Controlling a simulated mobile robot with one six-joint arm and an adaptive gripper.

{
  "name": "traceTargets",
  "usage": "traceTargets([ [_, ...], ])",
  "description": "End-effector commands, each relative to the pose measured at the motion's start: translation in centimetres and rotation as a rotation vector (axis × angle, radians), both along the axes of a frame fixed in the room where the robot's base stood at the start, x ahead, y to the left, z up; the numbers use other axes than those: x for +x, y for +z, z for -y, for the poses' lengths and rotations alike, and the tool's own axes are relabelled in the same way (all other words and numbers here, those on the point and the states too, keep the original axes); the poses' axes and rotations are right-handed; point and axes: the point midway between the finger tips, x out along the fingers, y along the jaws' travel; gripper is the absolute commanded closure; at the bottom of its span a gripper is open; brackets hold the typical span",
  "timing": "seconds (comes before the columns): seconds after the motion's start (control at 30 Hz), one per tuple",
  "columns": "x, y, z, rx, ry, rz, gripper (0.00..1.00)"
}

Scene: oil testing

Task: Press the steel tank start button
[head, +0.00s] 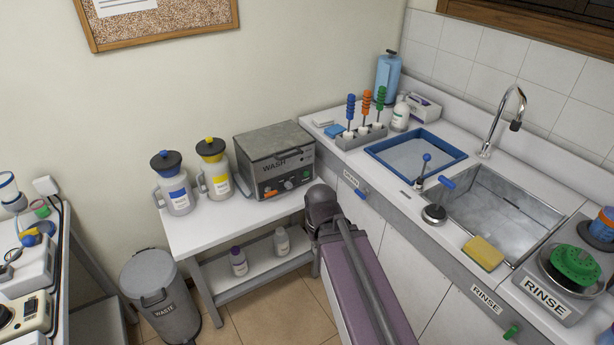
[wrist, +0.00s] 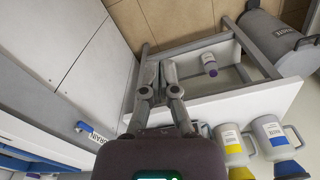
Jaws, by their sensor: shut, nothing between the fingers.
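The steel tank (head: 275,158) is a grey box with a lid, marked WASH, on the white side table in the head view. Its front panel has a dark knob (head: 289,184) and an orange part (head: 270,194) at the lower edge; I cannot tell which small control is the start button. My arm's dark end stands just right of the tank's front in the head view, where the fingers cannot be made out. In the wrist view my gripper (wrist: 158,72) is shut and empty, over the floor and low shelf beside the table. The tank is not clearly seen there.
A blue-labelled jug (head: 175,190) and a yellow-labelled jug (head: 215,175) stand left of the tank. Bottles stand on the lower shelf (head: 268,257). A waste bin (head: 160,300) is on the floor at left. The sink counter (head: 400,185) with a blue tray (head: 440,145) lies right.

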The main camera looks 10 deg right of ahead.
Motion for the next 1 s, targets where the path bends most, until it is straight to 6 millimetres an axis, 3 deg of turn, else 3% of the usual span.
traceTargets([
  [0.27, 0.2, -0.3, 0.2, -0.008, -0.004, 0.005, 1.00],
  [0.47, 1.5, -1.5, 1.2, -0.056, -0.028, 0.038, 1.00],
  [1.0, 10.1, -6.7, 7.7, -0.376, -0.155, 0.296, 1.00],
])
